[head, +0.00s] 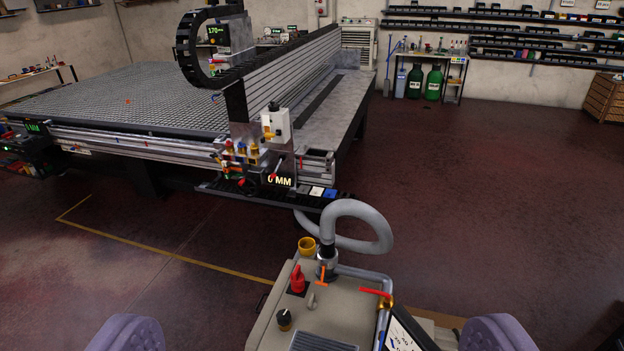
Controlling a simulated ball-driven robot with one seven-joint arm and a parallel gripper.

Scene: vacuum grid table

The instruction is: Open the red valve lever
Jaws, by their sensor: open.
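The red valve lever (375,291) is a small flat red handle at the lower right of centre. It joins a brass fitting (387,302) on a pipe along the right side of a beige machine (337,318) and points left from it. My gripper (312,335) shows as two rounded purple fingers at the bottom edge, wide apart. The machine and the lever lie between them in the picture, the lever higher up and nearer the right finger. The gripper is open and nothing shows held.
The beige machine bears a red switch (298,280), an orange T-handle (322,274) and a black knob (284,319). A grey hose (372,220) loops up behind it. A large grid table (120,98) stands behind, at left. The floor at right (500,200) is clear.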

